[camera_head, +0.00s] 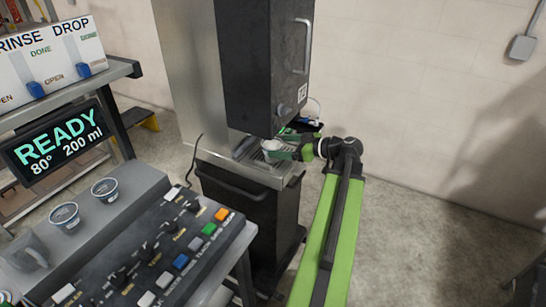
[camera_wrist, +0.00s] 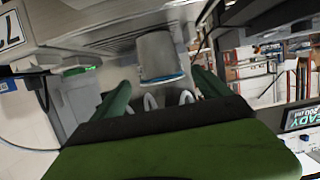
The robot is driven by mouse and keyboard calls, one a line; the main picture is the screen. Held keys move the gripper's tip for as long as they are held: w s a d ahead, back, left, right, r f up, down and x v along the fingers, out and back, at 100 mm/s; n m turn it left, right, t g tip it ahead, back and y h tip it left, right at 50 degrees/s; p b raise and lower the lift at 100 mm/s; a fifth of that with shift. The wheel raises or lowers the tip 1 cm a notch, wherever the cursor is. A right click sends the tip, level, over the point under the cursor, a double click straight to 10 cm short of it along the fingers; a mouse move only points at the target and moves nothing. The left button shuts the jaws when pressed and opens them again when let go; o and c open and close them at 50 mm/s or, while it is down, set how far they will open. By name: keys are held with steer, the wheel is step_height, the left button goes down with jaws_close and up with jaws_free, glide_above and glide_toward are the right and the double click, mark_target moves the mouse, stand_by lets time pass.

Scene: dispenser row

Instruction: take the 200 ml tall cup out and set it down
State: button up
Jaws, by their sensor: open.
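A pale cup (camera_head: 271,146) stands on the drip tray (camera_head: 240,150) under the black dispenser (camera_head: 265,65). In the wrist view the cup (camera_wrist: 160,57) is grey-white with a blue edge and appears just beyond my fingertips; I cannot read a size on it. My gripper (camera_head: 287,150) reaches in from the right at the cup's height. In the wrist view my green gripper (camera_wrist: 162,84) is open, its fingers either side of the cup's line, with no clear contact. Part of the cup is hidden by my gripper in the head view.
A display (camera_head: 58,143) reads READY, 80°, 200 ml. A side table with a rinse/drop panel (camera_head: 52,60) stands at left.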

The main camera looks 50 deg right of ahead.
mark_target(265, 145)
steer(key=b+x, duration=0.1)
steer(key=x, duration=0.6)
steer(key=shift+w+a+b, duration=0.15)
steer(key=shift+w+b, duration=0.05)
steer(key=shift+b, duration=0.1)
steer(key=c, duration=1.9)
